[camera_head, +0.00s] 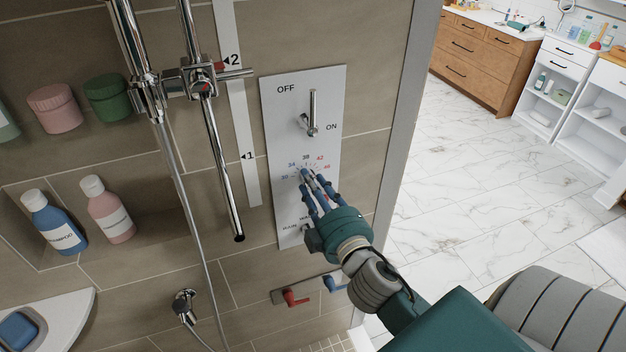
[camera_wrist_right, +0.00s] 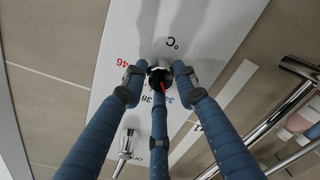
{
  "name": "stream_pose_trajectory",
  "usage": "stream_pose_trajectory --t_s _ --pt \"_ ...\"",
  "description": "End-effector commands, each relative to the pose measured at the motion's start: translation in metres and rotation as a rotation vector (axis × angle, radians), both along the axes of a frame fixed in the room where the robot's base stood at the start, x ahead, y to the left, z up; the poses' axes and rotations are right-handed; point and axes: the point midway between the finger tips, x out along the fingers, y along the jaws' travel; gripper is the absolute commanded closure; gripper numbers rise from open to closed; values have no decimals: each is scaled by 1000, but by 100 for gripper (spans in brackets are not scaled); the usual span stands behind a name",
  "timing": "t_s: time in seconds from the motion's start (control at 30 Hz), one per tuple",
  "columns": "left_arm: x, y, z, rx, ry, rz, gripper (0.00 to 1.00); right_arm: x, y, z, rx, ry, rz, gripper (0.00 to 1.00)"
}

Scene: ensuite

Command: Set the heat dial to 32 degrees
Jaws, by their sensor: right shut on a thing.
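The heat dial is a small dark round knob with a red pointer mark, seen in the right wrist view (camera_wrist_right: 159,78). It sits on a white wall panel (camera_head: 282,125). In the head view a scale (camera_head: 306,158) from 30 to 46 arcs above the dial, and fingers mostly cover the knob. My right gripper (camera_head: 309,174) has its three blue fingers shut around the dial; they also show in the right wrist view (camera_wrist_right: 159,74). The red mark lies toward the 34 side in the wrist view, but I cannot read its exact setting. My left gripper is out of view.
A metal ON/OFF lever (camera_head: 312,115) stands above the dial. Red (camera_head: 293,297) and blue (camera_head: 334,282) handles are below. A chrome shower rail (camera_head: 213,140) and hose are to the left, with bottles (camera_head: 52,222) in a niche. Open tiled floor (camera_head: 470,170) lies to the right.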

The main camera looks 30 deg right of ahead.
Motion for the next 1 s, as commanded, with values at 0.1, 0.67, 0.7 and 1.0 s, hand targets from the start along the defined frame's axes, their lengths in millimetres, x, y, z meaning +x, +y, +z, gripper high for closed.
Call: stream_pose_trajectory --t_s 0.1,0.67,0.7,1.0 --pt "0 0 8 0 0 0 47 0 1 3 -89 20 2 98" --pt "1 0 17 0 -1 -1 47 0 1 1 -311 73 2 98" --pt "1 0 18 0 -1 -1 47 0 1 1 -315 74 2 98" --pt "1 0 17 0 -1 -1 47 0 1 0 -319 76 3 98"
